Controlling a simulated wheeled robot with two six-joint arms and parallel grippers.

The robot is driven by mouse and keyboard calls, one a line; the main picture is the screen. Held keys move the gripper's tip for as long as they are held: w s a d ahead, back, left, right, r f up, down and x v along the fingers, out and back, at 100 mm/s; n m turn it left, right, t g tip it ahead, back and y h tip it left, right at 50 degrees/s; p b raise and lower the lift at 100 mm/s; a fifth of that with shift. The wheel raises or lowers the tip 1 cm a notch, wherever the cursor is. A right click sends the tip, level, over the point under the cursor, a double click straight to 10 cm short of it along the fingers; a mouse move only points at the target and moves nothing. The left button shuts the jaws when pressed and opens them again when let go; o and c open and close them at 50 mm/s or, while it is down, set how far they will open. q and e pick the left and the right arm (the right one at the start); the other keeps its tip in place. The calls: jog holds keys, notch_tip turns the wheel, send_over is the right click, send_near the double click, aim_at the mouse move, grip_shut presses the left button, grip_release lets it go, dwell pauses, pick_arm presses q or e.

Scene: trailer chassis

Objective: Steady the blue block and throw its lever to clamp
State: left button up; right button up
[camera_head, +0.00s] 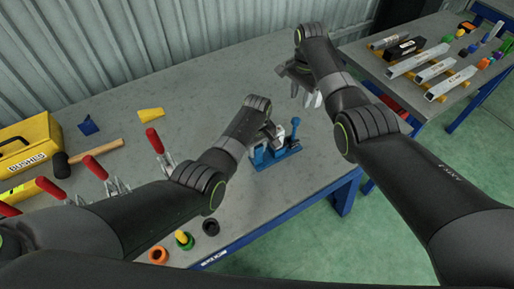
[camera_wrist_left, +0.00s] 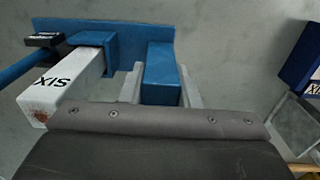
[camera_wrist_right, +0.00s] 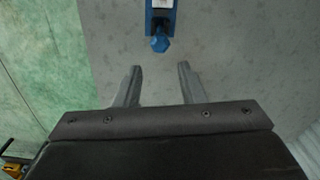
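The blue block (camera_head: 284,155) stands near the front edge of the grey bench, with its blue-tipped lever (camera_head: 295,123) standing up at its right. My left gripper (camera_head: 270,138) is down at the block. In the left wrist view, its fingers (camera_wrist_left: 162,80) are apart on either side of a blue upright part (camera_wrist_left: 161,70); I cannot tell if they touch it. A white bar with dark lettering (camera_wrist_left: 62,90) and a blue rod (camera_wrist_left: 28,66) show at left. My right gripper (camera_head: 312,98) is open and empty, up and right of the lever. The right wrist view shows a blue knob (camera_wrist_right: 160,44) beyond its fingers.
Red-handled clamps (camera_head: 97,168), a hammer (camera_head: 96,150) and a yellow toolbox (camera_head: 30,145) lie to the left. A second table (camera_head: 425,72) with bars stands at right; green floor lies between.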

pick_arm(q)
grip_shut()
pick_arm(e)
jog(key=shift+f, duration=0.1)
jog(key=c, duration=0.4)
jog(key=shift+s+a+f+n, duration=0.2)
jog(key=shift+f+n, duration=0.2)
jog(key=shift+n, duration=0.4)
grip_shut()
jog(key=n, duration=0.2)
jog(key=f+n+t+y, duration=0.1)
jog(key=shift+s+a, duration=0.25)
jog(key=shift+s, duration=0.1)
jog(key=s+d+n+t+y, duration=0.2)
jog(key=s+n+t, duration=0.3)
jog(key=s+n, duration=0.7)
jog(key=shift+s+d+r+n+y, duration=0.25)
jog(key=shift+d+n, duration=0.55)
jog(key=shift+n, duration=2.9)
